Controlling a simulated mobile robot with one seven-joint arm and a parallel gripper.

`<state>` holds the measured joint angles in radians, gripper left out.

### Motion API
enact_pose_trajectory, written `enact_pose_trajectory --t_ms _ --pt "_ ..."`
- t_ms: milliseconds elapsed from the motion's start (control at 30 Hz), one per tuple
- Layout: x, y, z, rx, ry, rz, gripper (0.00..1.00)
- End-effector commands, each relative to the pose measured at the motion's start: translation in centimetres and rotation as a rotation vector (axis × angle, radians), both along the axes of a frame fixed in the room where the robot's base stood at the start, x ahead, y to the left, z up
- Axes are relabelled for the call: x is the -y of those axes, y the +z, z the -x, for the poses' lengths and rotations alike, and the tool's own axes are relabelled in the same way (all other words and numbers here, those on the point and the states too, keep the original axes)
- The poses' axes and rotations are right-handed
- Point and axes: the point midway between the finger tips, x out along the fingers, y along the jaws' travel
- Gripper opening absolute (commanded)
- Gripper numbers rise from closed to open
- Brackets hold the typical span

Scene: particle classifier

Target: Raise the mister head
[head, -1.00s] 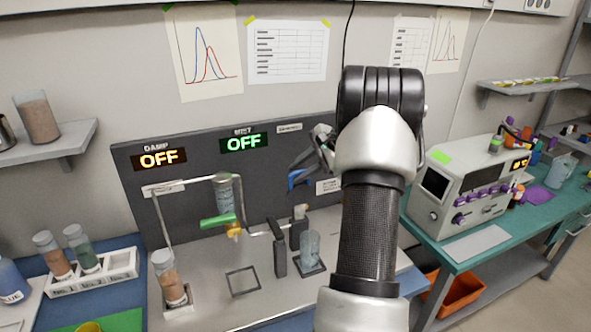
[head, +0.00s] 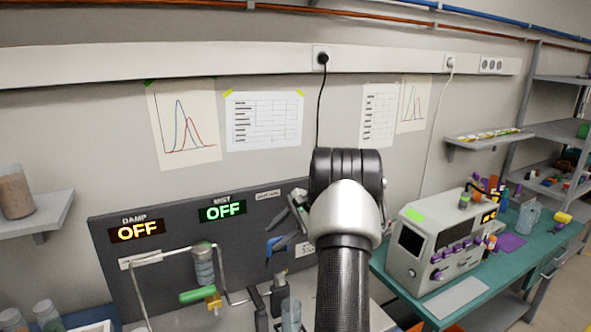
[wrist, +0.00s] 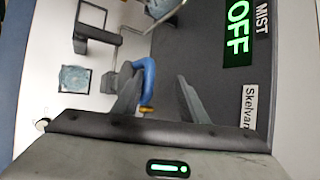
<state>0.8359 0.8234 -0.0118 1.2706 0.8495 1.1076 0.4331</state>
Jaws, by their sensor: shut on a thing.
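The beaker shows from above in the wrist view (wrist: 75,78). I cannot tell which part is the mister head. My arm hides part of the panel.
The MIST display (head: 222,210) and DAMP display (head: 136,231) both read OFF. A bent metal tube with a clear cylinder (head: 204,265) and a green handle (head: 197,295) stands left. A grey instrument (head: 440,245) sits on the teal bench at right.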

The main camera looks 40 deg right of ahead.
Motion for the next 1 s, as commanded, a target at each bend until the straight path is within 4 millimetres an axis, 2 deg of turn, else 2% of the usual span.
enact_pose_trajectory --t_ms 33,600,1000 --pt "2.5 7.1 1.2 0.044 0.003 0.067 0.31" --pt "4.2 10.6 0.7 0.046 0.004 0.071 0.31" --pt "5.0 12.2 0.1 0.044 0.005 0.060 0.31"
